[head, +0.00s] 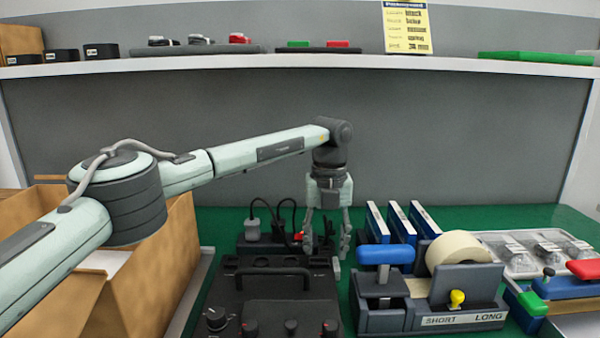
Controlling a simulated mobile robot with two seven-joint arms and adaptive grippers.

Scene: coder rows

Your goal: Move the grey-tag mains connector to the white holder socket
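My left gripper (327,244) points straight down, its fingers spread apart, over the right part of a black holder block (245,246) behind the black machine. I see nothing held between the fingers. A grey plug-like connector (252,229) with a dark cable stands upright at the left of this block. A black connector (278,229) stands beside it, and a small red part (298,236) shows next to the left finger. I cannot make out a grey tag or a white socket marking; the fingers hide part of the block. My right gripper is not in view.
A black machine (270,292) with a handle and knobs is in front. To the right are blue-and-white upright boxes (399,224), a tape dispenser (465,283) and a clear tray (507,262). Cardboard boxes (150,265) stand left. A shelf (300,61) crosses the back.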

